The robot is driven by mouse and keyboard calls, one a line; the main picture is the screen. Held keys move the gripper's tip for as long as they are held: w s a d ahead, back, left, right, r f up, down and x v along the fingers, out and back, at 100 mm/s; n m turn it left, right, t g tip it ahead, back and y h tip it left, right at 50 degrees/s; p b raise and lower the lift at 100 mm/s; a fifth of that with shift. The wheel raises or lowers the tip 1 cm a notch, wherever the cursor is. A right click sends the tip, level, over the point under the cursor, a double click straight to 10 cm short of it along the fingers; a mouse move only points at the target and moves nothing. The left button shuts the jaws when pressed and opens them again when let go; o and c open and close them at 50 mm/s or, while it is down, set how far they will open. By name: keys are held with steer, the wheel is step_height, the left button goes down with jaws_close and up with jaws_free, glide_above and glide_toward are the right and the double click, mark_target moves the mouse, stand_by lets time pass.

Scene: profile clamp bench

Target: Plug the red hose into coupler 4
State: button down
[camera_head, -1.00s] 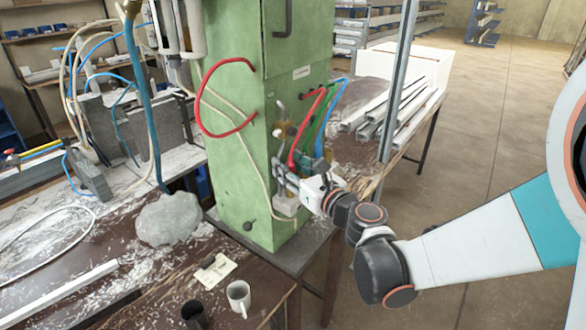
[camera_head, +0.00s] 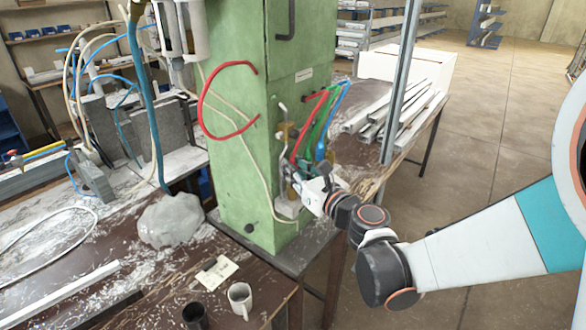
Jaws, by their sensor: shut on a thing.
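The red hose (camera_head: 307,124) comes out of the right face of the green cabinet (camera_head: 235,190) and hangs down toward my gripper (camera_head: 292,174). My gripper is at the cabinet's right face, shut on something. The red hose's lower end is at the gripper fingers, and its tip is too small to make out. The couplers are on that face behind and beside the gripper. Their numbers cannot be read, so I cannot tell which is coupler 4.
A green hose (camera_head: 318,120) and a blue hose (camera_head: 333,112) hang close beside the red one. Another red loop (camera_head: 204,100) is on the cabinet's left face. Metal profiles (camera_head: 395,112) lie on the table behind.

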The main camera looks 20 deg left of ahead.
steer(key=shift+r+p, duration=0.45)
steer(key=shift+r, duration=0.25)
stand_by(0.5)
steer(key=shift+r, duration=0.35)
steer(key=shift+r+p, duration=0.9)
steer(key=shift+r, duration=0.05)
steer(key=shift+d, duration=0.1)
steer(key=s+d, duration=0.3)
steer(key=d, duration=0.4)
steer(key=shift+b, duration=0.3)
stand_by(1.0)
steer(key=shift+d, duration=0.1)
steer(key=w+d+b, duration=0.1)
steer(key=w+d, duration=0.2)
steer(key=w, duration=0.5)
steer(key=w+d+b, duration=0.1)
steer(key=w+d, duration=0.3)
steer(key=w, duration=0.5)
stand_by(2.1)
